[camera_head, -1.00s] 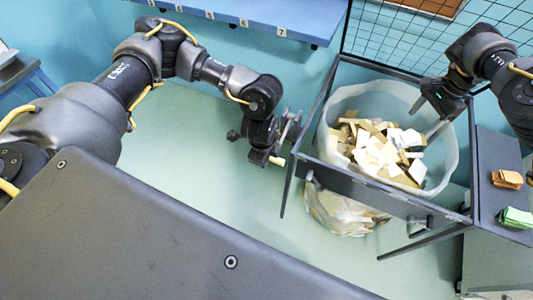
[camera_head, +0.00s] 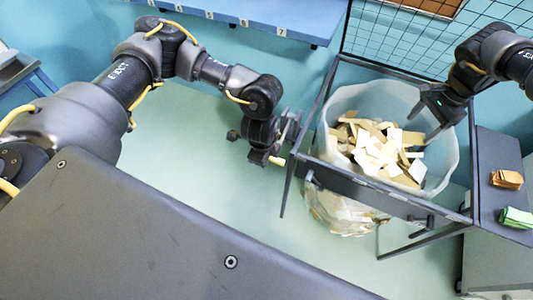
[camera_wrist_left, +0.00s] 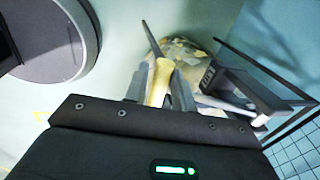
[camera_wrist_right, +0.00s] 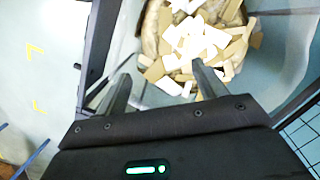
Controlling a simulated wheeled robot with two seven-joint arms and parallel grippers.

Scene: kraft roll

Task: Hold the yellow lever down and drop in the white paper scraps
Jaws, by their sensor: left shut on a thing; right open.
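The yellow lever (camera_head: 277,160) shows as a short pale yellow handle left of the bin frame; in the left wrist view the lever (camera_wrist_left: 160,82) stands between the fingers. My left gripper (camera_wrist_left: 158,90) is shut on it. White paper scraps (camera_head: 368,155) lie among tan and brown pieces inside the clear bag; the scraps (camera_wrist_right: 195,42) also show in the right wrist view. My right gripper (camera_head: 428,118) hangs over the right part of the bag mouth. Its fingers are apart, with nothing seen held between them in the right wrist view (camera_wrist_right: 160,88).
The clear bag (camera_head: 449,150) hangs in a dark frame (camera_head: 345,183), with wire mesh (camera_head: 400,40) behind. Orange bundles (camera_head: 507,179) and green bundles (camera_head: 516,217) lie on the dark shelf at right. A blue numbered shelf (camera_head: 250,18) is at the back. Green floor is clear left of the frame.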

